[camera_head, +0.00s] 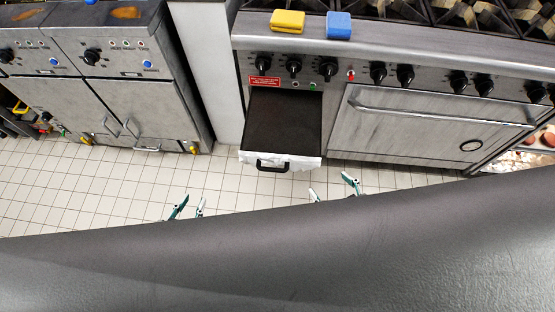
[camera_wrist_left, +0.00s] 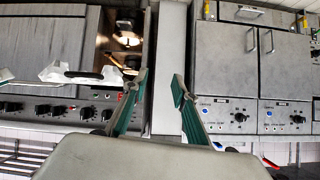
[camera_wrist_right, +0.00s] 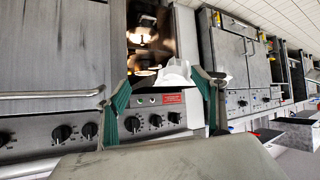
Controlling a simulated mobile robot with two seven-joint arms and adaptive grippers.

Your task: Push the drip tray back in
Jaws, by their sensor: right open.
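The drip tray (camera_head: 272,160) sticks out of the range below the knobs in the head view. It has a pale front, a black handle and a dark inside. Its front and handle also show in the left wrist view (camera_wrist_left: 80,72), and part of it shows pale in the right wrist view (camera_wrist_right: 176,76). My left gripper (camera_head: 188,206) is open and empty, in front of the tray and to its left. My right gripper (camera_head: 332,187) is open and empty, in front of it and to its right. Neither touches the tray.
The steel range (camera_head: 435,128) has an oven door with a long bar handle right of the tray. A yellow block (camera_head: 287,20) and a blue block (camera_head: 339,25) lie on its top. Another steel unit (camera_head: 135,100) stands left. Tiled floor (camera_head: 110,190) is clear in front.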

